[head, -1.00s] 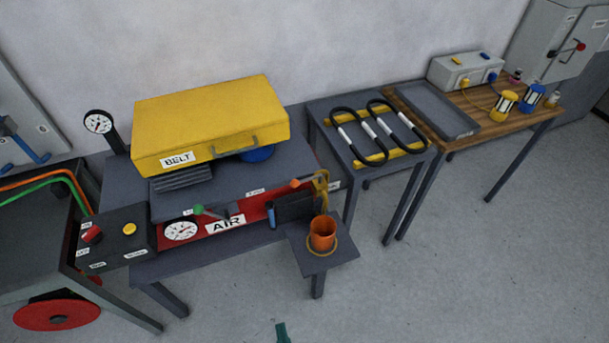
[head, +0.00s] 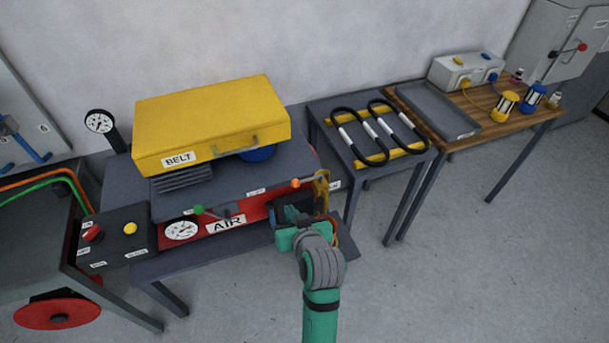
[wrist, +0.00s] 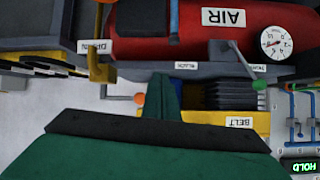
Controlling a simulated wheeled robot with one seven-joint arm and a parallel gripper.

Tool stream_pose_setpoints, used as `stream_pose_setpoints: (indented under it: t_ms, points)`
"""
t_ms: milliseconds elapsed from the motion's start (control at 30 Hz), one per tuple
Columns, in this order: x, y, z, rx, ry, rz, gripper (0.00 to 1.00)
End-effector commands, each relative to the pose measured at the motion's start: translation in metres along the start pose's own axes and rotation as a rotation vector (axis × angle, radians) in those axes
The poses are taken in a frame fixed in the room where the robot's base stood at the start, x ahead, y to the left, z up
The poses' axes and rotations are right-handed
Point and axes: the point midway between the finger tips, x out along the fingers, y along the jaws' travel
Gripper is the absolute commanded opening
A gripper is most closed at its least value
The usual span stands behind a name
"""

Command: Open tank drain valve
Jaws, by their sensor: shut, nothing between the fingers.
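The red tank marked AIR (head: 252,213) lies along the front of the near table; it also shows, upside down, in the wrist view (wrist: 200,20). A DRAIN label (wrist: 95,46) sits at the tank's end in the wrist view. Beside it is a yellow bent part (wrist: 101,68), apparently the drain valve's handle; it shows at the tank's right end in the head view (head: 321,185). My gripper (head: 288,212) is in front of the tank's right part. In the wrist view my gripper (wrist: 165,80) is shut and empty, apart from the yellow part.
A lever with an orange knob (head: 295,183) and one with a green knob (head: 198,210) stand near the tank. A round gauge (head: 181,230) is at its left. A yellow BELT cover (head: 210,125) is above. My arm hides most of the small stand (head: 350,249) and its orange cup.

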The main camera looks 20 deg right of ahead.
Motion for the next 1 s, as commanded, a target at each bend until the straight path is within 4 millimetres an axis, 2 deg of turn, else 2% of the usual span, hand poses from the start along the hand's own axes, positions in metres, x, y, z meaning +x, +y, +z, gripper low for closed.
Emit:
stream_pose_setpoints:
  t_ms: [33, 200, 300, 433, 600, 1000]
  points:
    - [-0.001, 0.007, -0.021, -0.013, 0.000, -0.001, 0.00]
    - [-0.010, 0.026, -0.071, -0.058, -0.043, -0.016, 0.00]
    - [-0.020, 0.036, -0.096, -0.087, -0.067, -0.020, 0.00]
    - [-0.032, 0.046, -0.119, -0.118, -0.095, -0.022, 0.00]
    - [-0.041, 0.051, -0.132, -0.139, -0.117, -0.024, 0.00]
    - [-0.042, 0.052, -0.133, -0.142, -0.121, -0.024, 0.00]
